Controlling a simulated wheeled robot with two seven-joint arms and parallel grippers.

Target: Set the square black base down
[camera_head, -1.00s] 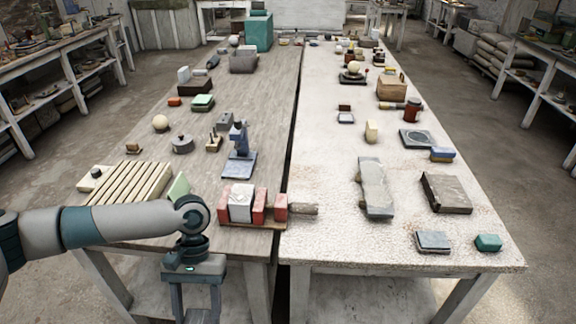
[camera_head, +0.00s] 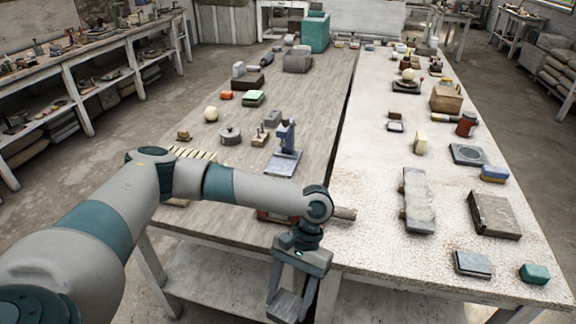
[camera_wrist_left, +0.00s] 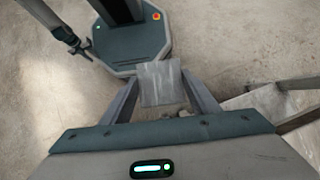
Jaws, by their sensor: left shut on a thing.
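My left gripper (camera_head: 288,306) hangs fingers down in front of the tables' near edge, below the tabletop height in the picture. It is shut on a small square plate, the square base (camera_head: 284,304). In the left wrist view the base (camera_wrist_left: 161,83) is held between the two fingers and looks grey rather than black, with bare floor behind it. It touches no table there. My right gripper (camera_wrist_left: 83,48) shows small and dark at the upper left of the wrist view; its jaws are too small to read.
The left wooden table (camera_head: 315,120) and right pale table (camera_head: 370,190) carry many things. Near the front are a blue stand (camera_head: 285,150), a grey slab (camera_head: 418,200), a brown block (camera_head: 494,214) and a green block (camera_head: 535,273). My arm hides red blocks.

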